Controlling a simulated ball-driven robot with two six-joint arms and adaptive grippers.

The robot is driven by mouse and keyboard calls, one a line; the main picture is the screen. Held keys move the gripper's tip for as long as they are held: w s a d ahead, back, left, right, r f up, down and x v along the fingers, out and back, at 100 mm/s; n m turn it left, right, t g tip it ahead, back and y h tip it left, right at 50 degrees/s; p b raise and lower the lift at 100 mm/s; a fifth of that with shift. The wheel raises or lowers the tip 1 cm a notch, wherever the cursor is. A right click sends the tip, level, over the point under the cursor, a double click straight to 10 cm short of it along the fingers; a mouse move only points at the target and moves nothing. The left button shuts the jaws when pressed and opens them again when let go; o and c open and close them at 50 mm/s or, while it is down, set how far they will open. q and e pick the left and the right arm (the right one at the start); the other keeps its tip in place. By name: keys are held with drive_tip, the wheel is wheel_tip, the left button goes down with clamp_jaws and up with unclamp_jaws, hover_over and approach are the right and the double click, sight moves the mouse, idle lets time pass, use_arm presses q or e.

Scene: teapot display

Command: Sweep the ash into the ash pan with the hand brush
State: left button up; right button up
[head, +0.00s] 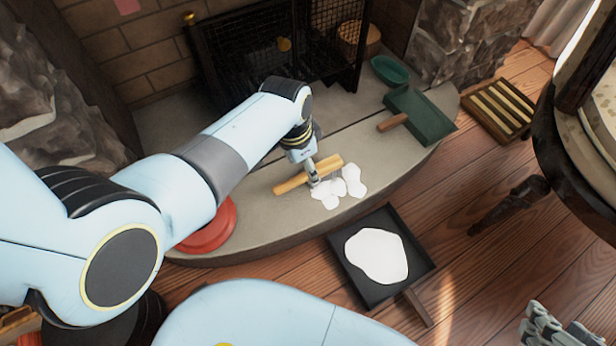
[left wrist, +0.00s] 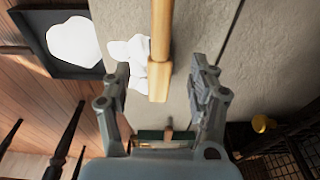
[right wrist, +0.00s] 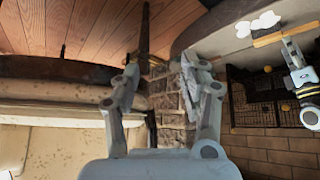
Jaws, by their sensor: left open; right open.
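The hand brush, with a tan wooden body (head: 290,185) (left wrist: 160,45), lies on the stone hearth. White ash patches (head: 330,195) (left wrist: 128,50) lie beside and partly under it. My left gripper (head: 313,180) (left wrist: 162,85) is open above the brush, whose end (left wrist: 158,92) shows between the fingers; I cannot tell if they touch it. The black ash pan (head: 345,276) stands on the floor in front of the hearth, with a large white patch (head: 376,254) in it. My right gripper (right wrist: 158,85) is open and empty, away from the hearth; it shows at the lower right in the head view (head: 550,325).
A green pan (head: 425,118) with a wooden handle and a green bowl (head: 390,69) are on the hearth's right part. A red round thing (head: 210,230) is at left. A slatted wooden tray (head: 497,110) lies on the floor near a round table (head: 570,120). A mesh fire screen (head: 285,55) stands behind.

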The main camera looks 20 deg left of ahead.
use_arm(q)
wheel_tip(320, 180, down, 2)
drive_tip(key=shift+b, duration=0.5)
drive_tip(key=shift+w+d+f+b, duration=0.1)
drive_tip(key=shift+d+f+b, duration=0.05)
drive_tip(key=shift+f+b, duration=0.5)
drive_tip(key=shift+w+f+b, duration=0.1)
drive_tip(key=shift+f+b, duration=0.3)
drive_tip(key=shift+f, duration=0.35)
drive_tip(key=shift+d+f, duration=0.1)
drive_tip(key=shift+f, duration=0.25)
drive_tip(key=shift+w+f+b, duration=0.1)
drive_tip(key=shift+w+b, duration=0.05)
drive_tip(key=shift+b, duration=0.2)
use_arm(e)
drive_tip(key=t, duration=0.4)
drive_tip(key=a+f+t, duration=0.1)
drive_tip(key=t, duration=0.1)
drive_tip(key=shift+w, duration=0.2)
